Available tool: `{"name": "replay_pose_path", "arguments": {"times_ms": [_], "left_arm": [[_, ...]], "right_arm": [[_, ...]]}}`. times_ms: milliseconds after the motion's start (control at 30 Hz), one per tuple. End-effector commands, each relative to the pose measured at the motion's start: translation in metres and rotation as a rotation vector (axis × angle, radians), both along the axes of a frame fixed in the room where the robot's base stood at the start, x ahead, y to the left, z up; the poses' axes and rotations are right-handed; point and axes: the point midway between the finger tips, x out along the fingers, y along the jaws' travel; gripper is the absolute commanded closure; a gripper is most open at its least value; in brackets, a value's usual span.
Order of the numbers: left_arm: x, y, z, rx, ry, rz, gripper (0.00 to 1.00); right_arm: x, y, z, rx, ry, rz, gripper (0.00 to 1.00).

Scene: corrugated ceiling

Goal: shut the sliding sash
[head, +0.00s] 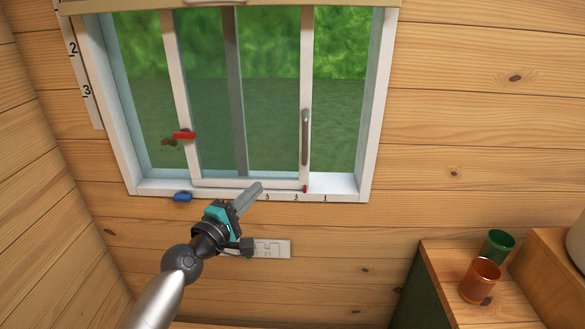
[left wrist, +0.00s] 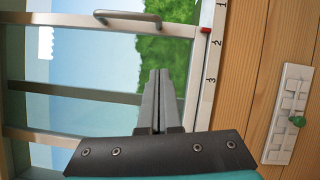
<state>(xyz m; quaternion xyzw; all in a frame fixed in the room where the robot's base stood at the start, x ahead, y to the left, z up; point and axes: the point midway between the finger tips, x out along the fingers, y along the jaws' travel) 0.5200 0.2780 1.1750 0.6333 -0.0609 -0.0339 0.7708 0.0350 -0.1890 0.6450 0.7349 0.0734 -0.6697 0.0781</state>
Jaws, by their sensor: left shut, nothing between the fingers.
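The sliding sash (head: 305,75) is a white frame in the window. Its right stile carries an upright metal bar handle (head: 305,137). A gap shows between this stile and the right jamb (head: 378,100). In the left wrist view the handle (left wrist: 128,18) is at the top, beyond the fingers and apart from them. My left gripper (head: 258,187) is shut and empty, in front of the sash's lower rail, left of and below the handle. Its closed fingers also show in the left wrist view (left wrist: 158,82). My right gripper is not in view.
A numbered scale with a red pointer (head: 305,188) runs along the sill. Green (head: 498,245) and orange (head: 480,280) cups stand at right.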

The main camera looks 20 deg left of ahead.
Motion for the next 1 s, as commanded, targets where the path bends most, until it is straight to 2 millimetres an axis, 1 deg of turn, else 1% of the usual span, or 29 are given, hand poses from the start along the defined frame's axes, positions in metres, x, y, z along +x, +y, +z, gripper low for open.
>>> {"name": "replay_pose_path", "arguments": {"times_ms": [167, 367, 700, 800, 1000], "left_arm": [[0.02, -0.003, 0.001, 0.002, 0.0, 0.0, 1.0], [0.05, -0.007, 0.001, 0.002, 0.002, 0.001, 1.0], [0.097, -0.013, 0.002, 0.005, 0.002, 0.001, 1.0], [0.097, -0.029, 0.008, 0.001, 0.005, -0.002, 1.0], [0.098, -0.047, 0.011, 0.003, 0.004, 0.0, 1.0]], "right_arm": [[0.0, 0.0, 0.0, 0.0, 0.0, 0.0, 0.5], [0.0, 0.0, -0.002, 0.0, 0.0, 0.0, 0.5], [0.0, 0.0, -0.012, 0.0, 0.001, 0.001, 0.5], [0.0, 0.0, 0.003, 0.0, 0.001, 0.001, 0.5], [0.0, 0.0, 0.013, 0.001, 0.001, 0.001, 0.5]]}}
